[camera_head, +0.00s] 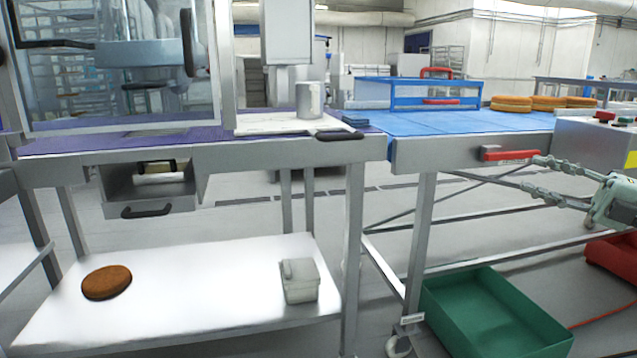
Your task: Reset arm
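My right gripper (530,173) comes in from the right edge, in front of the right-hand table. Its two long, jointed fingers point left and are spread apart, with nothing visible between them. The upper fingertip overlaps the right end of a red handle (505,155) on the table's front edge in the picture; I cannot tell whether they touch. My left gripper is not in view.
A blue-topped table (440,123) carries a blue frame and brown rounds (510,103). A steel bench (250,151) holds a white board and metal cup (309,99). Below are a brown round (106,282), a lidded box (299,281) and a green crate (447,318).

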